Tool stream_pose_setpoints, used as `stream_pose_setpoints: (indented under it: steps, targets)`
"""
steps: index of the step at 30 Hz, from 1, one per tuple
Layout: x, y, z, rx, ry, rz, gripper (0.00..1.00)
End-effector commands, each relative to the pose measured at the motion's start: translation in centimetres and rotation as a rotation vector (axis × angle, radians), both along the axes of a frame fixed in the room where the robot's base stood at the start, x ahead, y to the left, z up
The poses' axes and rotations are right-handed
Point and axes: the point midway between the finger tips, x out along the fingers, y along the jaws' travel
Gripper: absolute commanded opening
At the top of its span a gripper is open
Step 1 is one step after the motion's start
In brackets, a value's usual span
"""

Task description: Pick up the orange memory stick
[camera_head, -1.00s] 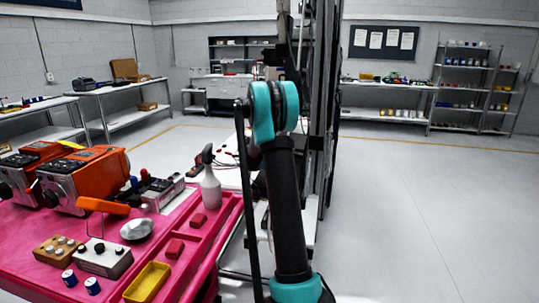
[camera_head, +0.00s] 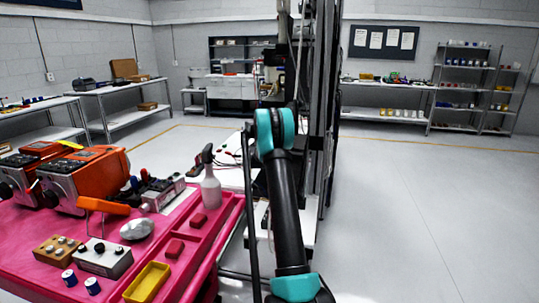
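I cannot make out an orange memory stick for sure. An orange bar-shaped object (camera_head: 104,206) sits at the pink cart's middle, by a small grey box with knobs (camera_head: 103,258), but I cannot tell what it is. My arm rises from the bottom centre to a teal joint (camera_head: 275,130), to the right of the cart. My gripper's fingers do not show.
The pink cart (camera_head: 205,238) at lower left holds orange machines (camera_head: 88,180), a spray bottle (camera_head: 210,185), a yellow tray (camera_head: 147,282), red blocks (camera_head: 174,249) and blue spools (camera_head: 69,278). Shelves and benches line the walls. The floor at right is clear.

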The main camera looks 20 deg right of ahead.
Motion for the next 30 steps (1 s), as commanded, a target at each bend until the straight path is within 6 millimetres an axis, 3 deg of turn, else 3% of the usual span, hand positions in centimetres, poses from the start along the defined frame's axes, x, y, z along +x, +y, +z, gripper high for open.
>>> stream_pose_setpoints:
  steps: [10, 15, 30]
  targets:
    - [0.62, -0.43, -0.31, 0.001, -0.001, 0.0, 0.2]
    - [0.62, -0.42, -0.32, 0.001, -0.001, 0.0, 0.0]
    - [0.61, -0.04, 0.13, 0.0, 0.0, 0.0, 0.0]
